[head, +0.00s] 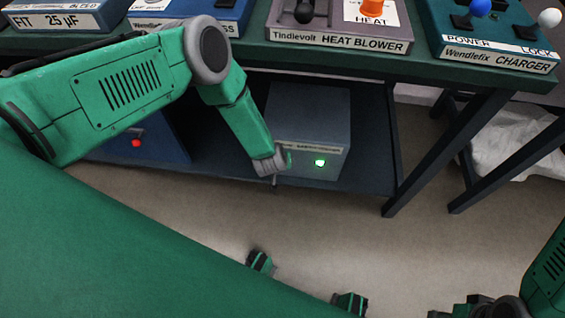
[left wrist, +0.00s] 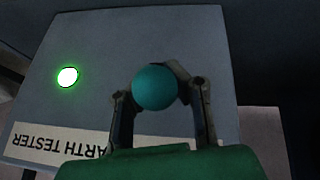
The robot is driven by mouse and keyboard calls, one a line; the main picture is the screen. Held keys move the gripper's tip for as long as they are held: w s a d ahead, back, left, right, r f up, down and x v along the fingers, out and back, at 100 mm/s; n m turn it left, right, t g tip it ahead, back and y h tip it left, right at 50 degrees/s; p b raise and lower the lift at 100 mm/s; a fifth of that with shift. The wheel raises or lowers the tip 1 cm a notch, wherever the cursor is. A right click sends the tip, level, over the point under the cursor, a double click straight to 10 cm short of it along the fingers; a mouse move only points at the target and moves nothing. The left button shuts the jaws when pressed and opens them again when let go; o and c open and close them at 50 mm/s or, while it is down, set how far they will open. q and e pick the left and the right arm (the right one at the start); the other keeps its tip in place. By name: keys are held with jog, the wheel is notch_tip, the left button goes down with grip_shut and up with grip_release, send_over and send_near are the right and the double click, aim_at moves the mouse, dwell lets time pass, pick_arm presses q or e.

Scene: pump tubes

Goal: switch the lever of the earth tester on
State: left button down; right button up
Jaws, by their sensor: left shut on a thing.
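The earth tester (head: 318,115) is a grey box on the lower shelf. Its round lamp (head: 320,162) glows green; the lamp also shows lit in the left wrist view (left wrist: 67,76), above the upside-down label (left wrist: 38,146). The lever's round teal knob (left wrist: 155,88) stands out from the tester's face. My left gripper (left wrist: 163,92) has one finger on each side of the knob and is shut on it. In the head view my left gripper (head: 282,162) is at the tester's front left, its fingers mostly hidden.
A blue box (head: 165,140) with a red lamp (head: 136,143) stands left on the same shelf (head: 365,165). The heat blower (head: 340,38) and charger (head: 495,50) sit on the tabletop (head: 420,72) above. Dark table legs (head: 445,155) stand at right. The floor in front is clear.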

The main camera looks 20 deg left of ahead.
pick_arm(q)
jog(key=shift+w+r, duration=0.1)
jog(key=shift+w, duration=0.05)
jog(key=c, duration=1.6)
grip_release()
jog(key=shift+a, duration=0.1)
pick_arm(e)
jog(key=shift+w+d+f, duration=0.1)
jog(key=shift+d, duration=0.1)
pick_arm(q)
jog(key=shift+s+r, duration=0.2)
jog(key=shift+r, duration=0.1)
jog(key=s, duration=0.8)
jog(key=s+d, duration=0.1)
jog(key=s, duration=0.3)
jog(key=shift+s, duration=0.1)
